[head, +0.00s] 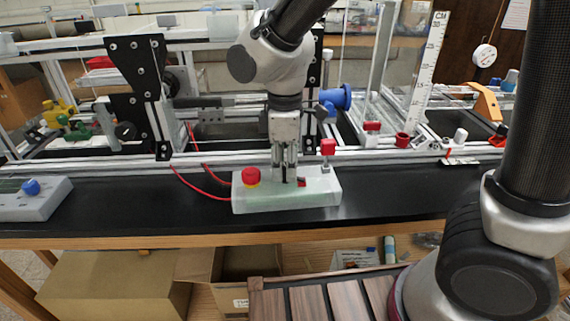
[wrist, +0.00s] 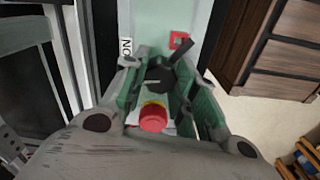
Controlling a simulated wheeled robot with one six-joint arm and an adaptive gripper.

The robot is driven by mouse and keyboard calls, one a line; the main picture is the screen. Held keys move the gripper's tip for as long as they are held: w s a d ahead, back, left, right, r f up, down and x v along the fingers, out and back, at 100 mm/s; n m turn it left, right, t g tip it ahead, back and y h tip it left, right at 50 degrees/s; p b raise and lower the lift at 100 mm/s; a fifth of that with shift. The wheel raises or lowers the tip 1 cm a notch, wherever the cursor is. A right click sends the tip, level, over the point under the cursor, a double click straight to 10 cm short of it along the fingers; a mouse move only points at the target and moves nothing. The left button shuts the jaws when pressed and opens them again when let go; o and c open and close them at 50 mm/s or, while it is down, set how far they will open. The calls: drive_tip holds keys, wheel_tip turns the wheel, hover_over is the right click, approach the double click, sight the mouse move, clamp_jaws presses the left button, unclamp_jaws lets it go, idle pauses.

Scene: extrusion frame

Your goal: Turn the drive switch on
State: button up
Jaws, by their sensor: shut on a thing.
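The control box (head: 262,204) is a pale box on the black bench, with a red mushroom button (head: 250,176) at its left end. My gripper (head: 285,178) points down onto the top of the box. In the wrist view, the black drive switch knob (wrist: 160,76) sits between my gripper's (wrist: 160,84) two greenish fingers, which are shut on it. A dark lever-like part slants from it to the upper right. An "ON" label (wrist: 125,47) is left of the knob. The red button (wrist: 153,117) on its yellow ring shows nearer the wrist. The fingers partly hide the knob.
A red-framed square (wrist: 181,40) is on the box beyond the knob. A red-capped post (head: 328,148) stands close to the right of my gripper. Red cables (head: 200,181) run to the box's left. An aluminium rail lies behind; a box with a blue knob (head: 31,187) is far left.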

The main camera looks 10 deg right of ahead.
sight(285, 166)
drive_tip(key=m, duration=0.5)
drive_tip(key=shift+m, duration=0.3)
drive_tip(key=m, duration=0.4)
drive_tip(key=shift+m, duration=0.3)
drive_tip(key=o, duration=1)
wheel_tip(285, 166, up, 12)
